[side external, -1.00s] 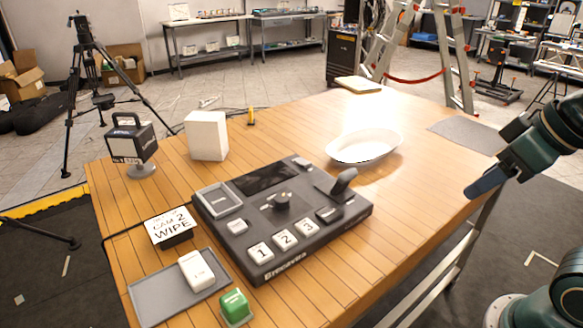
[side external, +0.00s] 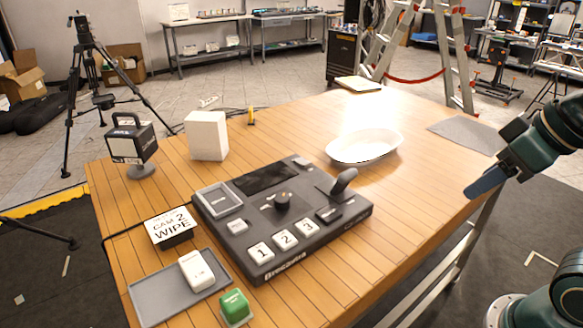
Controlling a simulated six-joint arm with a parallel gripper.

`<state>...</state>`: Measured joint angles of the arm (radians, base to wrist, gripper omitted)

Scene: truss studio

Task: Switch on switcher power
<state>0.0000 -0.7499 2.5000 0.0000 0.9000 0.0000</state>
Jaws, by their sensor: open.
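The switcher (side external: 345,222) is a dark grey console lying flat on the wooden table. It has white buttons numbered 1, 2 and 3 along its front, a black knob (side external: 282,201) in the middle and a dark lever (side external: 344,181) at its right. A small light part (side external: 302,161) sits at its far edge; I cannot tell whether it is the power switch or how it is set. My gripper (side external: 484,185) is at the right, beyond the table's right edge, open and apart from the switcher. Its fingers show from the side, with nothing seen in them.
A white oval dish (side external: 365,147) stands between the switcher and the table's far right. A white box (side external: 206,136), a CAM 2 WIPE sign (side external: 169,227), a grey tray (side external: 150,298) and a green block (side external: 235,306) stand around the switcher.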

